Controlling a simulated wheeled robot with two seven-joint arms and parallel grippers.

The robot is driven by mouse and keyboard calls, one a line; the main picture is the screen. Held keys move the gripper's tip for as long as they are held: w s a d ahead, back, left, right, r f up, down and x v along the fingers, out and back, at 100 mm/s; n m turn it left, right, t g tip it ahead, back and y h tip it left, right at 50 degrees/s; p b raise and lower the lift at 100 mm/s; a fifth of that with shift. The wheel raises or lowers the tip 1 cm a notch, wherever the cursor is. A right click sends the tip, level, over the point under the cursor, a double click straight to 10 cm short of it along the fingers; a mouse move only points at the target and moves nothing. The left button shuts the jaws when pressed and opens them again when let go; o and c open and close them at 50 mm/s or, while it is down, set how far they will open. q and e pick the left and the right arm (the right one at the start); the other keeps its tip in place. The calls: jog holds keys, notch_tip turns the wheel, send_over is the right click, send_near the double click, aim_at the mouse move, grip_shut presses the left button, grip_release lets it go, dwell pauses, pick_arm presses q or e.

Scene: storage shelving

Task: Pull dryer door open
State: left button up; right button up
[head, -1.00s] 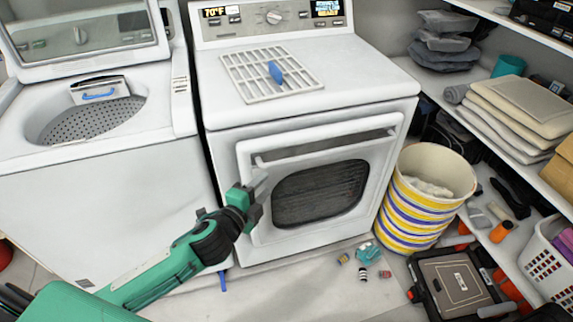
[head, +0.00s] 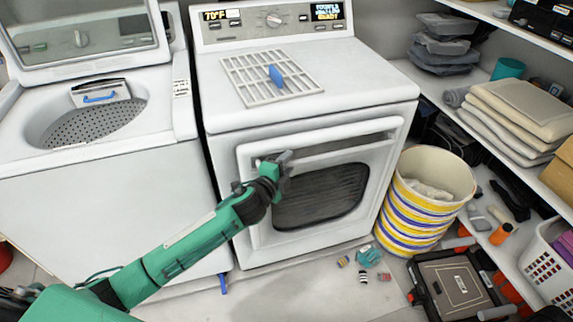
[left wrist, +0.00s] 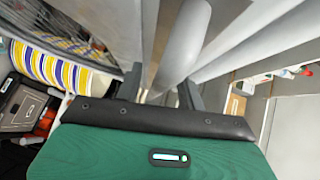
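The white dryer (head: 310,115) stands in the middle of the head view. Its front door (head: 366,168) has a dark window and looks closed. A white bar handle (head: 345,147) runs across the door's top; it also shows in the left wrist view (left wrist: 186,45). My left gripper (head: 284,160) is at the handle's left end and hides that end. In the left wrist view its two dark fingers (left wrist: 160,92) are apart, with the handle reaching between them. Contact cannot be told. My right gripper is not in view.
An open-lidded washer (head: 90,165) stands left of the dryer. A striped basket (head: 415,225) stands close to the dryer's right front. Small items (head: 368,256) and a black case (head: 455,282) lie on the floor. Shelves line the right wall. The floor just before the door is mostly clear.

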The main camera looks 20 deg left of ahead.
pick_arm(q)
jog(key=shift+c, duration=0.2)
grip_shut()
